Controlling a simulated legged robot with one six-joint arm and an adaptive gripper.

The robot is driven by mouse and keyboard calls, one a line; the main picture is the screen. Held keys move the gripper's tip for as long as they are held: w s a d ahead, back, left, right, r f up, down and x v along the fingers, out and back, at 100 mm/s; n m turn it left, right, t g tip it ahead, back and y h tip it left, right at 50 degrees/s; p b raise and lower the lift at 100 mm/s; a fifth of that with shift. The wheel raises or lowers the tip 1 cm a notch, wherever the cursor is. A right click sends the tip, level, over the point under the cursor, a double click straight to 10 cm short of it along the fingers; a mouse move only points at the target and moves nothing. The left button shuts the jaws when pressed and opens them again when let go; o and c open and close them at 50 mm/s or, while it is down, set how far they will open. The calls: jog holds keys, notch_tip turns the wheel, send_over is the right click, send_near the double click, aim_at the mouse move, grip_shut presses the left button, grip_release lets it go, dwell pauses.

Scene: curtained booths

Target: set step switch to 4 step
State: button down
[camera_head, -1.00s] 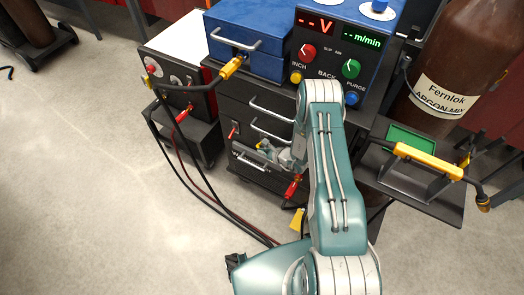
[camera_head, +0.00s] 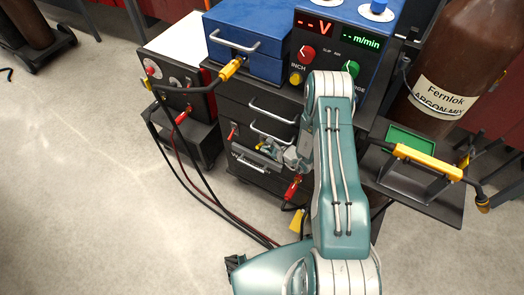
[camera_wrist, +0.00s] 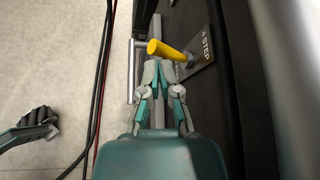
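The step switch has a yellow-tipped lever (camera_wrist: 168,51) on a grey plate (camera_wrist: 203,50) fixed to the dark cabinet front. The plate reads "4 STEP" at its upper end; lettering lower down is mostly hidden behind the lever. The lever points out from the plate, leaning left in the wrist view. My gripper (camera_wrist: 162,66) is just below the lever, its two fingertips close together and apparently empty. Whether they touch the lever I cannot tell. In the head view my gripper (camera_head: 270,149) is at the cabinet front, small and partly hiding the switch.
Drawer handles (camera_head: 272,110) stick out of the cabinet near the arm. A red plug (camera_head: 292,187) with cables is below my gripper. A bar handle (camera_wrist: 131,72) stands left of the lever. A brown gas cylinder (camera_head: 465,60) is at the right.

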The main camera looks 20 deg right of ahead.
jog(key=v, duration=0.9)
jog(key=shift+s+f, duration=0.25)
jog(key=shift+s, duration=0.3)
jog(key=s+a+r+n+g+y, duration=0.15)
jog(key=a+r+n, duration=0.3)
jog(key=r, duration=0.45)
jog(key=s+a+r+n+g, duration=0.25)
jog(key=r+n, duration=0.25)
jog(key=r, duration=0.3)
jog(key=s+a+r+n+g+y, duration=0.1)
jog(key=a+r+n+g, duration=0.25)
jog(key=r, duration=0.55)
jog(key=s+d+r+n+t+h, duration=0.3)
jog(key=s+r+n+h, duration=0.6)
jog(key=s+r, duration=0.8)
jog(key=n, duration=0.3)
jog(key=shift+s+h, duration=0.3)
jog(key=shift+h, duration=0.05)
jog(key=shift+a, duration=0.1)
